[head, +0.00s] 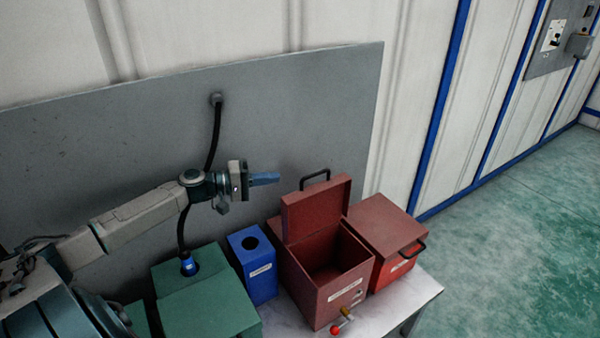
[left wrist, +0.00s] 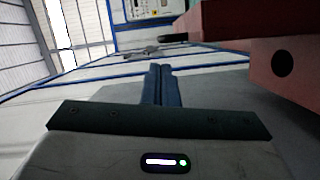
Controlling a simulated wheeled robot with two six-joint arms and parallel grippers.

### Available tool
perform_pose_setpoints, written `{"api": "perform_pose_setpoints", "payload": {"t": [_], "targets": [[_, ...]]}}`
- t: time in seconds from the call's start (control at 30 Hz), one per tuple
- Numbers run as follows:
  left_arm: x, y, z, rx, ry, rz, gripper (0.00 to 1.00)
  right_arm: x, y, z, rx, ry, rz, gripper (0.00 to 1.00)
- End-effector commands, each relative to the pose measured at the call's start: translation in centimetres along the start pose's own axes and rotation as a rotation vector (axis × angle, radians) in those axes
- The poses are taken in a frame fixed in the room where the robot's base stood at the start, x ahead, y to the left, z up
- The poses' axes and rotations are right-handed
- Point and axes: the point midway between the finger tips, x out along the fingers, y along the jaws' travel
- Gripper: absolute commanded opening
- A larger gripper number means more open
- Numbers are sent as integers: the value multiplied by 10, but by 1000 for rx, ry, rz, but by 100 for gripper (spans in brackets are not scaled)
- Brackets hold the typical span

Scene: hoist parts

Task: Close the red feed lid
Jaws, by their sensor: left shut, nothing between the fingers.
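The red lid (head: 315,208) stands raised, roughly upright, at the back of an open red box (head: 318,300). A black handle (head: 314,178) is on its upper edge. The box's inside looks dark and empty. My left gripper (head: 278,177) is shut and empty, to the left of the raised lid near the height of its top edge. It appears apart from the lid. In the left wrist view its closed blue fingers (left wrist: 160,70) point away, with red surfaces (left wrist: 240,22) at the right. My right gripper is not in view.
A second red box (head: 385,235) with a shut lid stands to the right. A blue box (head: 254,270) and a green box (head: 205,300) stand to the left. A black cable runs from the grey back panel (head: 110,155) to the green box. A red-tipped knob (head: 335,330) is in front.

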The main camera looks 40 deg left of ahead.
Motion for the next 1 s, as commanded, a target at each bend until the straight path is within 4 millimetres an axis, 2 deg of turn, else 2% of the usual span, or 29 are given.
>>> {"api": "perform_pose_setpoints", "payload": {"t": [0.03, 0.17, 0.4, 0.47, 0.57, 0.8, 1.0], "targets": [[0, -11, -3, -9, 14, 6, 0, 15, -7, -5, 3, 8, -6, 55], [-2, -16, -11, -23, 34, 14, 0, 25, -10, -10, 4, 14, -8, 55], [4, -13, -14, -29, 42, 22, 0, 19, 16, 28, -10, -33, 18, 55], [8, -13, -14, -29, 42, 23, 0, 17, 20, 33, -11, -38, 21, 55], [19, -12, -15, -29, 42, 24, 0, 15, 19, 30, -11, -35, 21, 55], [50, -10, -16, -31, 42, 23, 0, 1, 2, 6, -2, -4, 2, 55], [76, -9, -17, -30, 41, 21, 0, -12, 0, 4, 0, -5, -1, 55]]}}
